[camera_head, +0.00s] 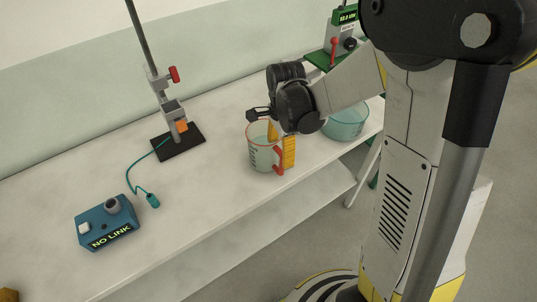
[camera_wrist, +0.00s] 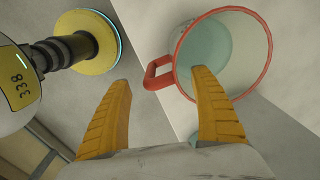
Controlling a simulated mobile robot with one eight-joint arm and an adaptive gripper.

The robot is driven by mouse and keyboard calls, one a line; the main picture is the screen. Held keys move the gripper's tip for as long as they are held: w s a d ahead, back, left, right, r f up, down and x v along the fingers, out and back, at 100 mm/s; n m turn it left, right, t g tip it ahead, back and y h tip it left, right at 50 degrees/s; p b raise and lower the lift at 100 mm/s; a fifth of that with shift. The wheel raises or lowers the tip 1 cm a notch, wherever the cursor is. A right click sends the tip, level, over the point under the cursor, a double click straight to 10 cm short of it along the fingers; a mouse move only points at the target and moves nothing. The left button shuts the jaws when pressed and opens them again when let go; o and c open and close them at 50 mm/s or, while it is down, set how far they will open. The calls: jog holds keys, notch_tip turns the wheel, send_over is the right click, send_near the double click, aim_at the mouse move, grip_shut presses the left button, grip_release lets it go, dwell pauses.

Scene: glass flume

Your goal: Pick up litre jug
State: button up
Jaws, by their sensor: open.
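The litre jug (camera_head: 259,150) is clear with a red rim and a red handle (camera_head: 279,160). It stands upright on the bench near the front edge, its handle towards that edge. In the wrist view the jug (camera_wrist: 248,50) is seen from above, with its handle (camera_wrist: 158,74) pointing left. My gripper (camera_head: 281,146) has yellow fingers and is open at the handle side of the jug. In the wrist view the handle lies between the fingertips (camera_wrist: 160,76), and the right fingertip overlaps the jug's rim. I cannot tell whether either finger touches the jug.
A teal bowl (camera_head: 345,124) stands right of the jug, behind my arm. A green-based device (camera_head: 345,40) is farther back. Bench between is clear.

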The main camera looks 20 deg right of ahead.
notch_tip(320, 180, down, 2)
jog(key=shift+w+f, duration=0.15)
jog(key=c, duration=1.5)
jog(key=shift+r, duration=0.25)
